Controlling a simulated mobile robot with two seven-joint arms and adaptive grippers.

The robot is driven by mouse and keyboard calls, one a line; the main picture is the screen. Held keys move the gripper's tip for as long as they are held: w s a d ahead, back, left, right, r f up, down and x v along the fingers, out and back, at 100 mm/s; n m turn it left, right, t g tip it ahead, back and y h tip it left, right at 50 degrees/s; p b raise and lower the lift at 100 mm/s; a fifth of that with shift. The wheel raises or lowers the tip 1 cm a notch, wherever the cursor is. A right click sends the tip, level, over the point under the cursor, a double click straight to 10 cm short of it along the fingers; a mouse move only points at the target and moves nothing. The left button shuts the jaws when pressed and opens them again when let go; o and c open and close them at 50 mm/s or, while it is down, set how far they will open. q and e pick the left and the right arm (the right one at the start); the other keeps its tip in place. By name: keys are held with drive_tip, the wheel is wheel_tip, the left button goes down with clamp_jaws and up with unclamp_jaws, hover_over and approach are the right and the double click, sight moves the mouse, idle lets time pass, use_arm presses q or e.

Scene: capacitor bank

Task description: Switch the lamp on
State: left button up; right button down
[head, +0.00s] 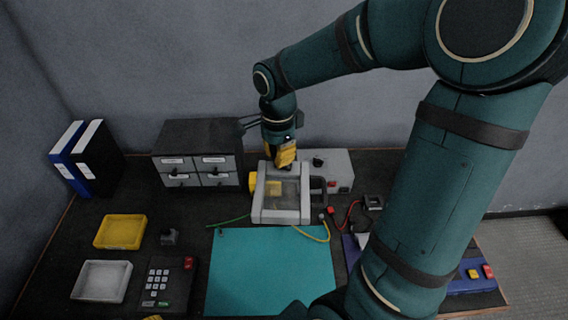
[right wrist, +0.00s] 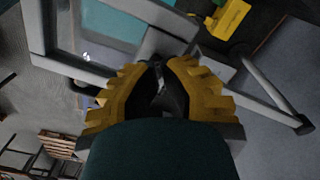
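I cannot make out a lamp for certain in either view. My right gripper (head: 285,160), with yellow fingers, points down at the back edge of a grey framed box with a clear window (head: 282,215). In the right wrist view, the fingertips (right wrist: 163,62) are close together beside the grey frame (right wrist: 95,70). Whether they touch or grip it is unclear. A yellow part (head: 253,182) sits on the box's left side. A grey unit (head: 340,165) with a dark knob and red button stands behind it. My left gripper is not in view.
A grey drawer cabinet (head: 197,150) stands left of the gripper. A yellow tray (head: 120,231), white tray (head: 102,281) and keypad (head: 158,285) are at left. A bare teal mat (head: 270,270) lies in front. Red and yellow cables lie right of the box.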

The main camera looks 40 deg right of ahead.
drive_tip(key=shift+f+b, duration=0.65)
drive_tip(key=shift+f, duration=0.15)
idle(0.4)
drive_tip(key=shift+r, duration=0.15)
drive_tip(key=shift+r+p, duration=2.65)
drive_tip(key=shift+r, duration=0.75)
